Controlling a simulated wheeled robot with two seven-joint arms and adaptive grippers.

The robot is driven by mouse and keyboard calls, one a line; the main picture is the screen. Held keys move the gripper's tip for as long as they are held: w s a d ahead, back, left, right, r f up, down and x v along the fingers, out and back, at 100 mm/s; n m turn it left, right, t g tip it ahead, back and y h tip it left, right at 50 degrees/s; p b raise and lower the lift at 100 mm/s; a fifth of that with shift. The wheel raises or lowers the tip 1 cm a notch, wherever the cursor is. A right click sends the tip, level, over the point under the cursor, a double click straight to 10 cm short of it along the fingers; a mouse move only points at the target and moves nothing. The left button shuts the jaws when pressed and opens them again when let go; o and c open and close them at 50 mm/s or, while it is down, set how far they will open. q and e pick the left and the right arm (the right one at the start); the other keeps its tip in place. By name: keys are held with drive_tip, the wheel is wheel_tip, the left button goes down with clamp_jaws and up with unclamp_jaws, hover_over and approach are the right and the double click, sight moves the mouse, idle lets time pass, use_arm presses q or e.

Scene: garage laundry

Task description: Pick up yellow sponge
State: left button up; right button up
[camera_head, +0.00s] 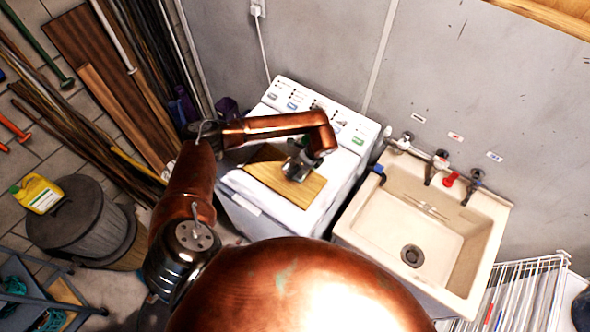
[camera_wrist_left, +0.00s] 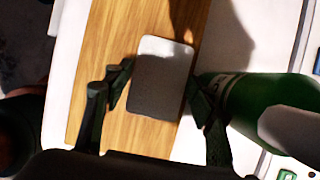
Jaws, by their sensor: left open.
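My left gripper (camera_head: 297,170) is over a wooden board on top of the white washing machine. In the left wrist view its fingers (camera_wrist_left: 160,88) are open, one on each side of a small block with rounded corners (camera_wrist_left: 161,80). The block looks grey with a paler far end, not clearly yellow; it may be the sponge. It lies over the wooden board (camera_wrist_left: 107,35). I cannot tell whether the fingers touch it. In the head view the gripper hides the block. My right gripper is not in view.
A green bottle (camera_wrist_left: 245,100) with a white part stands close beside the right finger. The washing machine (camera_head: 345,170) has a control panel at its back. A beige sink (camera_head: 395,225) is to its right. A grey bin (camera_head: 75,215) and yellow jug (camera_head: 40,194) are at left.

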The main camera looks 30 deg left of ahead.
use_arm(q)
drive_tip(key=shift+f, duration=0.2)
idle(0.5)
drive_tip(key=c, duration=0.4)
drive_tip(key=shift+o, duration=0.2)
drive_tip(key=shift+r, duration=0.3)
drive_tip(key=shift+w+r, duration=0.1)
drive_tip(key=shift+r, duration=0.3)
drive_tip(key=s+d+r+b, duration=0.3)
drive_tip(key=s+d+r, duration=0.4)
drive_tip(key=s+r, duration=0.5)
drive_tip(key=shift+d+b, duration=0.2)
drive_tip(key=shift+b, duration=0.15)
